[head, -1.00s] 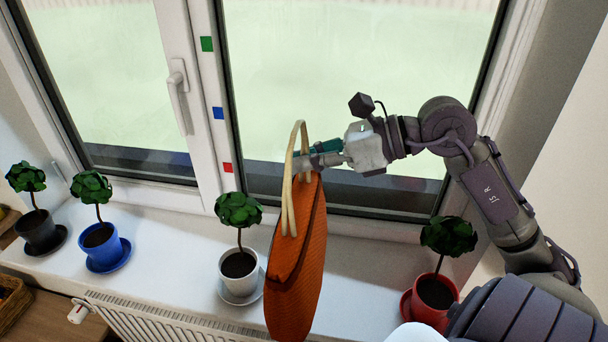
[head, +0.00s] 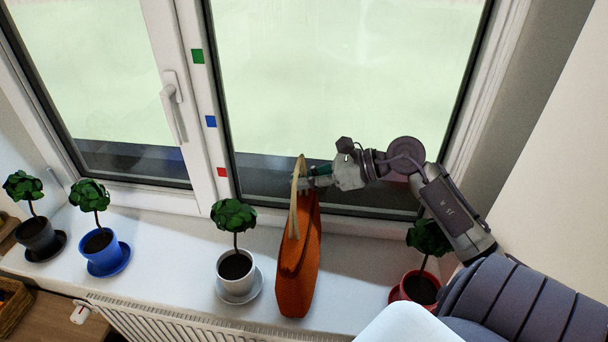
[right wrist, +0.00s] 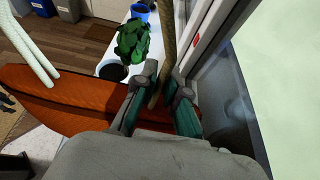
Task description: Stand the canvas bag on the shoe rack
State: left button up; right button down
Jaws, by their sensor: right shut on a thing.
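The canvas bag (head: 298,265) is orange with pale handles (head: 295,200). In the head view it hangs upright in front of the window, between the white pot and the red pot. My right gripper (head: 306,178) is at the top of the bag, shut on a handle. The right wrist view shows the handle (right wrist: 168,45) running between the fingers (right wrist: 156,105), with the orange bag (right wrist: 75,95) beyond and to the left. I cannot tell whether the bag's bottom touches the sill. The shoe rack is not visible in these frames. My left gripper is not in view.
A white window sill (head: 165,245) carries plants in a black pot (head: 38,236), a blue pot (head: 100,250), a white pot (head: 236,275) and a red pot (head: 418,288). A radiator (head: 170,322) is below the sill. The window glass (head: 340,80) is close behind the gripper.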

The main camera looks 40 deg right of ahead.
jog(key=shift+f, duration=0.1)
jog(key=c, duration=1.7)
grip_release()
jog(key=shift+f, duration=0.1)
jog(key=o, duration=0.5)
